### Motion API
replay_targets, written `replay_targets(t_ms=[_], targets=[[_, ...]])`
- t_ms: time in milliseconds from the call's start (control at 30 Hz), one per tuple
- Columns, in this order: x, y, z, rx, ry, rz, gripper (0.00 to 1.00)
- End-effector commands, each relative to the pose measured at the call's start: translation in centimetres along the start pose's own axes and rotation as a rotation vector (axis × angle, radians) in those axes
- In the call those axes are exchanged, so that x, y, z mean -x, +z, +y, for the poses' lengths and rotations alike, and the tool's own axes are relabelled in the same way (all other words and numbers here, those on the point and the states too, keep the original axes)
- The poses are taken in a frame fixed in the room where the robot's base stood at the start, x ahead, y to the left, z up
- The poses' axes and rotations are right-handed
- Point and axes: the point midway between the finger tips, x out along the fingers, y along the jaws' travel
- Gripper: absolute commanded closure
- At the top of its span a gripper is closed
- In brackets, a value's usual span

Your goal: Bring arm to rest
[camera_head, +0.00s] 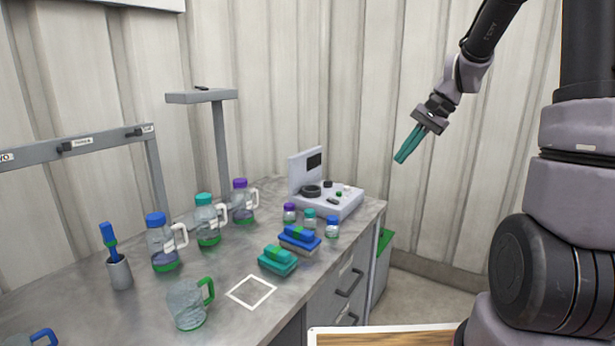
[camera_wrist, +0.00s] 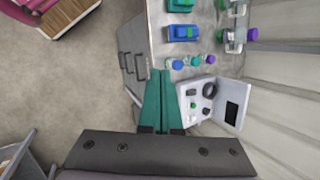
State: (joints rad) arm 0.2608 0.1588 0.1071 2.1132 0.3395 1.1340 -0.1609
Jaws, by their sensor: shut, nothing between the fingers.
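My gripper (camera_head: 403,155) hangs in the air at the upper right of the head view, beyond the right end of the bench. Its two teal fingers point down and to the left. They are shut together with nothing between them. In the wrist view the shut gripper (camera_wrist: 160,75) reaches up the middle of the picture, above the bench's edge and drawers. My arm (camera_head: 490,35) comes down from the top right and touches nothing.
The grey bench (camera_head: 110,310) holds several lidded jugs, a clear mug (camera_head: 187,304), teal and blue packs (camera_head: 277,262), small jars and a white device (camera_head: 340,203). A green-topped bin (camera_head: 385,240) stands beyond the bench. Corrugated walls close the back. Air around my gripper is free.

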Motion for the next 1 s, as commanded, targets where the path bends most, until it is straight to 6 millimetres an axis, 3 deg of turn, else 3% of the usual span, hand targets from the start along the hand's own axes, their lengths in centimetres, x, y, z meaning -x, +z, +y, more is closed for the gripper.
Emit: replay_targets(t_ms=[200, 500, 733, 1000], targets=[[5.3, 6.5, 0.8, 0.165, 0.045, 0.187, 1.00], [10.5, 14.1, 4.0, 0.367, 0.055, 0.439, 1.00], [12.4, 17.3, 6.4, 0.465, 0.037, 0.572, 1.00], [12.8, 18.0, 7.1, 0.487, 0.032, 0.605, 1.00]])
